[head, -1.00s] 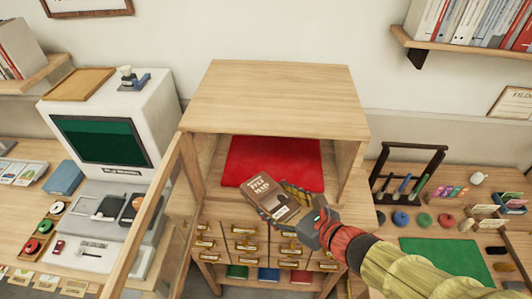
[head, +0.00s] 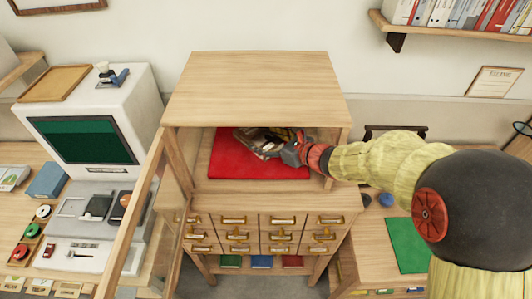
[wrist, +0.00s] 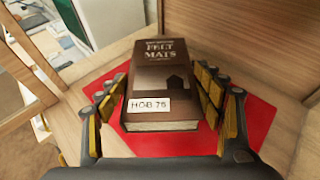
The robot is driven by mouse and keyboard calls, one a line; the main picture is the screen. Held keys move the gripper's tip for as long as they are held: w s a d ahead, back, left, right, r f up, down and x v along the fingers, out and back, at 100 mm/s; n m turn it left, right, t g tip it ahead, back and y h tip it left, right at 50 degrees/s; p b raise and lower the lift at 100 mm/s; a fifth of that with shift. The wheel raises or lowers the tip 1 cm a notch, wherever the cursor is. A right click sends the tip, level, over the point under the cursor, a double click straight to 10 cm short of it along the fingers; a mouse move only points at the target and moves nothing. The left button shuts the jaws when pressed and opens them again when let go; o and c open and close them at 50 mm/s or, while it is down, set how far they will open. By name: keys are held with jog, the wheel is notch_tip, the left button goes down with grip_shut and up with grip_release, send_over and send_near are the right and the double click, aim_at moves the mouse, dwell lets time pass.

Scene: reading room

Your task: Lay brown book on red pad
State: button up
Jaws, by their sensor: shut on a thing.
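The brown book (wrist: 160,80) lies between the two fingers of my gripper (wrist: 165,115), which is shut on it. Its cover reads "Felt Mats" and a white label reads "HOB 76". In the head view the brown book (head: 248,137) is partly hidden by my gripper (head: 275,143), inside the open cabinet compartment. The red pad (head: 225,163) lies on the compartment floor. The book is over the pad; whether it touches the pad I cannot tell. The red pad (wrist: 262,118) shows around and beneath the book in the wrist view.
The wooden cabinet (head: 260,85) has a roof and side walls close around my gripper. Its door (head: 145,215) stands open at the left. Small drawers (head: 232,236) sit below. A computer (head: 85,115) stands left; a green mat (head: 405,245) lies right.

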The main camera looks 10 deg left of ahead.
jog(key=f, duration=0.5)
jog(key=shift+s+f, duration=0.2)
jog(key=shift+f, duration=0.1)
jog(key=shift+w+f, duration=0.25)
jog(key=shift+f, duration=0.2)
jog(key=shift+f+b, duration=0.15)
jog(key=shift+b, duration=0.15)
jog(key=o, duration=1.4)
jog(key=shift+s, duration=0.1)
jog(key=shift+d+r, duration=0.15)
jog(key=shift+r, duration=0.1)
jog(key=v, duration=1.1)
jog(key=shift+s+d+p, duration=0.25)
jog(key=shift+p, duration=0.15)
